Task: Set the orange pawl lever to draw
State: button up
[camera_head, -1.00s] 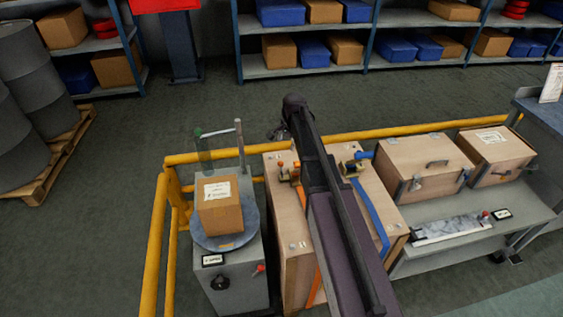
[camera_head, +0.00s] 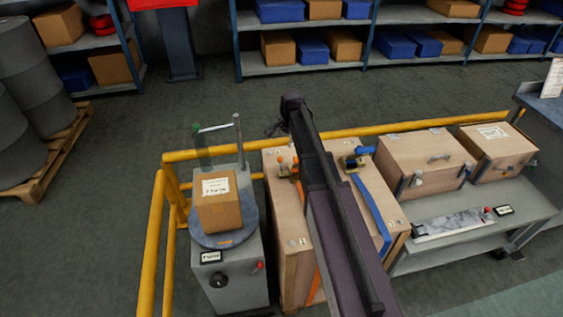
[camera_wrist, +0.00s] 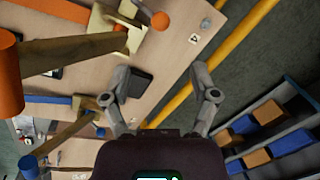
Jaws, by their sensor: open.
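The orange-strap ratchet (camera_head: 286,170) sits on the near-left wooden crate (camera_head: 291,240), partly hidden by my arm in the head view. In the wrist view, its brass-coloured body (camera_wrist: 119,25) carries a small orange ball-ended lever (camera_wrist: 160,20), and a long brown bar (camera_wrist: 72,53) runs left to a thick orange grip (camera_wrist: 9,78). I cannot tell which setting the lever is in. My gripper (camera_wrist: 160,68) is open and empty, with the orange ball beyond its fingertips, apart from them. In the head view, the gripper is hidden at the arm's far end.
A second ratchet (camera_head: 352,162) with a blue strap (camera_head: 371,207) stands right of my arm. A yellow rail (camera_head: 352,134) runs behind the crates. A carton (camera_head: 218,212) rests on a round turntable at left. Lidded wooden boxes (camera_head: 424,160) stand at right. Open floor lies behind the rail.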

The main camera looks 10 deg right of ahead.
aim_at(281, 157)
jog(key=shift+w+a+f+b, duration=0.2)
jog(key=shift+w+f+b, duration=0.1)
jog(key=shift+f+b, duration=1.6)
jog(key=shift+w+a+f+b, duration=0.25)
jog(key=shift+w+f+b, duration=0.05)
jog(key=shift+f+b, duration=1.65)
jog(key=shift+w+a+f+b, duration=0.2)
jog(key=shift+w+f+b, duration=0.1)
jog(key=shift+f+b, duration=1.6)
jog(key=shift+f, duration=0.2)
jog(key=shift+d, duration=0.1)
grip_shut()
